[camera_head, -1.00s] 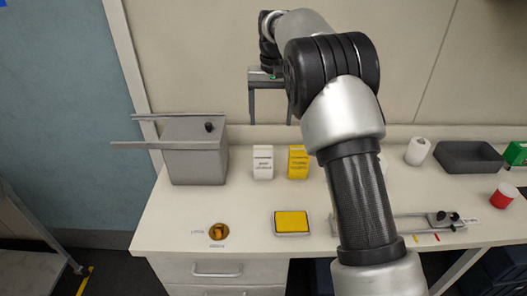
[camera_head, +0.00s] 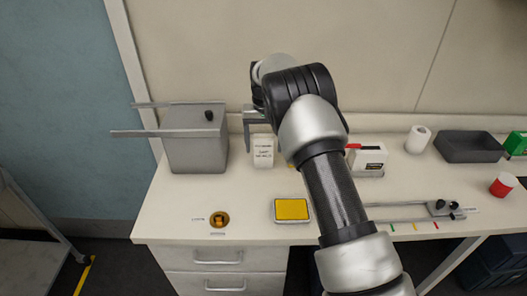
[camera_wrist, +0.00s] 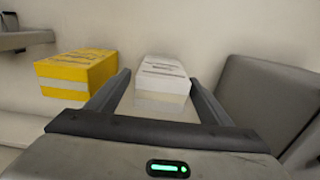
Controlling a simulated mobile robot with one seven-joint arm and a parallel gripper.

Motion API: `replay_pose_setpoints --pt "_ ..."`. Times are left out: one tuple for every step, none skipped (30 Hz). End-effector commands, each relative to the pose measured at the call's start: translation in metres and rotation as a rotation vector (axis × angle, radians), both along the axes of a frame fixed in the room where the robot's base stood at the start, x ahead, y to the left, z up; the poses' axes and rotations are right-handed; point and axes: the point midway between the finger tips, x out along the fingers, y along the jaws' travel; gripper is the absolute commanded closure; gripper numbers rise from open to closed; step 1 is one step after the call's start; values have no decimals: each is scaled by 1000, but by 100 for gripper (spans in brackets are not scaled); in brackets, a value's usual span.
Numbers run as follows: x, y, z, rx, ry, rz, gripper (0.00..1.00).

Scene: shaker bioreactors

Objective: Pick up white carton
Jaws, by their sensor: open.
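The white carton (camera_head: 263,155) stands upright at the back of the bench, between the grey metal box and my arm. In the wrist view the white carton (camera_wrist: 162,82) lies between the two fingers, with its printed top and a grey band on its side showing. My gripper (camera_wrist: 160,88) is open, with one finger on each side of the carton; I cannot tell whether either touches it. In the head view, one finger shows beside the carton's upper left; the other is hidden.
The yellow carton (camera_wrist: 78,72) is just left of the fingers in the wrist view. The grey metal box (camera_head: 197,145) is close on the other side. A yellow-topped pad (camera_head: 292,210) and an amber round item (camera_head: 219,219) lie at the front.

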Motion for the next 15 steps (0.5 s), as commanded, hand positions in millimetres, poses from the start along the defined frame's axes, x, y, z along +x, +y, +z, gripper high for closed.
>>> replay_pose_setpoints --pt "0 0 -2 0 1 0 27" --pt "0 0 -4 0 1 0 27" --pt "0 0 -7 -1 2 0 27" --pt "-1 1 -10 -1 3 1 27" --pt "-1 1 -13 -1 4 1 27" --pt "-1 1 -19 -1 3 1 27" --pt "-1 1 -23 -2 3 1 27" --pt "-1 1 -28 -2 4 1 27" --pt "-1 1 -35 -2 4 0 27" --pt "-1 1 -39 -1 2 0 27" --pt "-1 1 -44 -1 2 0 27" --pt "-1 1 -48 -1 2 0 27" --pt "0 1 -50 -1 1 0 27" --pt "0 1 -51 -1 0 0 27" --pt "0 1 -52 0 -2 0 27"
